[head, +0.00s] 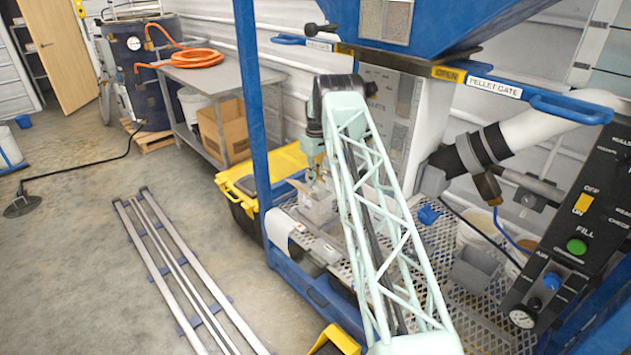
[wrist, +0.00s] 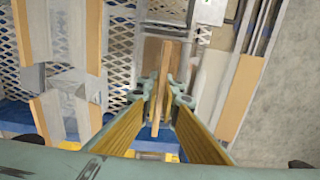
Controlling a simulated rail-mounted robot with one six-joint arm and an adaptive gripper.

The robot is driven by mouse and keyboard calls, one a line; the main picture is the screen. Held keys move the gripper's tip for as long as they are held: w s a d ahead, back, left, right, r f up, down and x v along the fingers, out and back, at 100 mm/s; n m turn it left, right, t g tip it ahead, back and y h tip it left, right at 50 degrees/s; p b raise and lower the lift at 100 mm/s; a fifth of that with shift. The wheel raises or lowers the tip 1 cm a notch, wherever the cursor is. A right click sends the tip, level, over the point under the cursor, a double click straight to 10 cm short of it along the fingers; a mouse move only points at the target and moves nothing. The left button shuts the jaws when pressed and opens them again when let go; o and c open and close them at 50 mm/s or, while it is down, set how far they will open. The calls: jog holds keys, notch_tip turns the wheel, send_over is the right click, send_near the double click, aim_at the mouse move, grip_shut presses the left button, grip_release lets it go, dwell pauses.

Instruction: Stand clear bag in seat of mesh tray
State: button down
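A clear bag (head: 318,207), pale and see-through, shows directly below my gripper (head: 319,174) in the head view, over the workstand. My gripper points down, with its fingertips at or just above the bag's top. In the wrist view, the tips of my gripper (wrist: 163,88) lie close on both sides of a thin brown upright strip. I cannot tell whether they touch it, or whether it is part of the bag. The mesh tray (head: 462,228) is the pale open-lattice surface. Its seat cannot be made out clearly, and my arm hides part of the tray.
A grey bin (head: 474,270) and white buckets stand on the right of the mesh. A blue post (head: 254,110) rises left of my arm, beside a yellow-lidded tote (head: 245,185). The blue hopper (head: 420,20) and the control panel (head: 570,240) bound the space above and right.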

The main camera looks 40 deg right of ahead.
jog(key=shift+f, duration=0.25)
dwell(0.4)
jog(key=c, duration=2.8)
grip_release()
jog(key=shift+r, duration=6)
